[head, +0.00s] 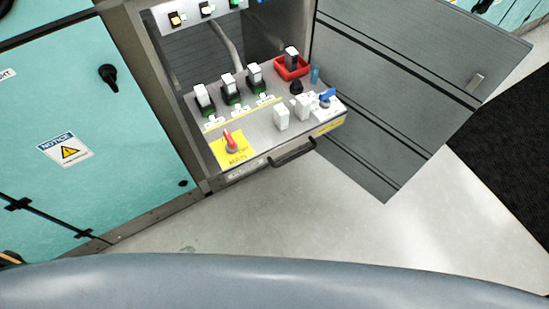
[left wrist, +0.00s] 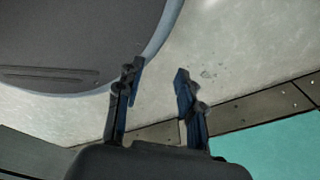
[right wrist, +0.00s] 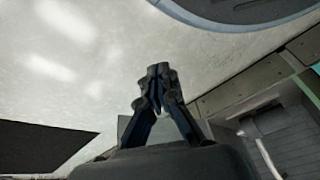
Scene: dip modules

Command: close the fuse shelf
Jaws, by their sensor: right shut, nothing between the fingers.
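The fuse shelf (head: 255,118) is pulled out of the open cabinet in the head view. It carries several white fuse modules, a red-handled switch (head: 231,143) on a yellow plate, and a red tray (head: 291,68) with a dark-and-white module in it. A black bar handle (head: 292,152) runs along its front edge. My left gripper (left wrist: 160,72) is open and empty above the floor in the left wrist view. My right gripper (right wrist: 159,72) is shut and empty in the right wrist view.
A grey cabinet door (head: 400,80) stands open to the right of the shelf. A teal cabinet panel (head: 90,120) with a notice label and black knob is on the left. The pale floor (head: 260,220) before the shelf is clear. A black mat (head: 510,150) lies at the right.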

